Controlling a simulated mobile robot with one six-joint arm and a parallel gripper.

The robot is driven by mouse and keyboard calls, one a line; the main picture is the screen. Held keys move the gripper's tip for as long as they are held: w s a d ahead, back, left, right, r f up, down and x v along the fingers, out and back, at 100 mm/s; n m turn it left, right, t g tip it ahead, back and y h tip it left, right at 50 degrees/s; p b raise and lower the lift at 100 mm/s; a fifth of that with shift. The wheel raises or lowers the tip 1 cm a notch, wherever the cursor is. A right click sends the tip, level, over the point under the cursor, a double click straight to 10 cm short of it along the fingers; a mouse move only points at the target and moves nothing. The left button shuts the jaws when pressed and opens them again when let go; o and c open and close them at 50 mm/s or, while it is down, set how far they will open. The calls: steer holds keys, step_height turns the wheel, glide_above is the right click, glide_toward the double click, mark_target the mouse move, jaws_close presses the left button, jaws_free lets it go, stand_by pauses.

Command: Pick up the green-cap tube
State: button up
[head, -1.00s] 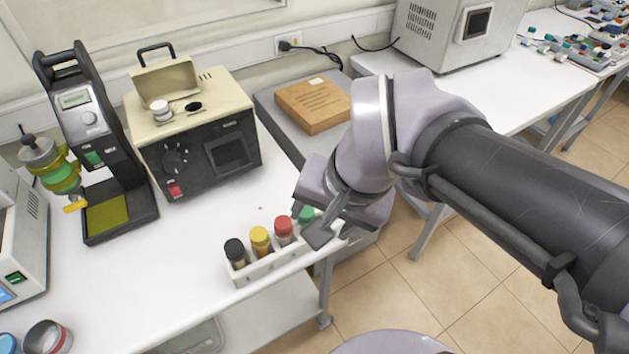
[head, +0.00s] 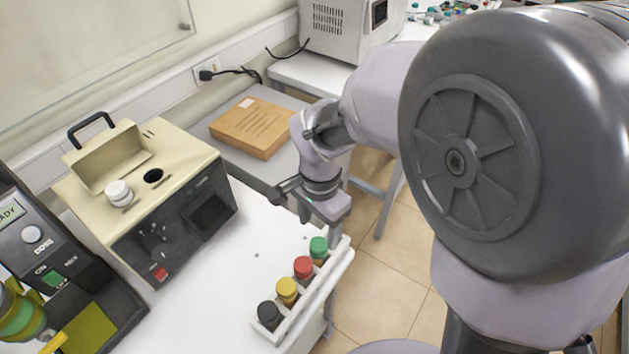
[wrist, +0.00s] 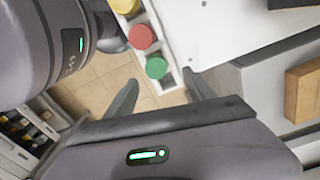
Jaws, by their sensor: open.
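The green-cap tube (head: 318,249) stands in the far end slot of the white rack (head: 328,287) near the table's right edge. In the wrist view its green cap (wrist: 156,68) lies just beyond the gap between my fingertips. My gripper (head: 300,200) is open and empty, a little beyond the rack in the head view. It also shows in the wrist view (wrist: 162,86), with one finger on each side below the cap. The tube's body is mostly hidden in the rack.
Red-cap (head: 303,267), yellow-cap (head: 288,290) and black-cap (head: 269,315) tubes stand in the same rack. A beige-topped tester (head: 190,215) stands to the left. A brown wooden box (head: 252,127) lies behind. The white tabletop between tester and rack is mostly clear.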

mark_target(319, 244)
steer(key=f, duration=0.2)
steer(key=f+b, duration=0.1)
steer(key=f, duration=0.1)
steer(key=s+f+b, duration=0.1)
steer(key=f, duration=0.1)
jaws_close()
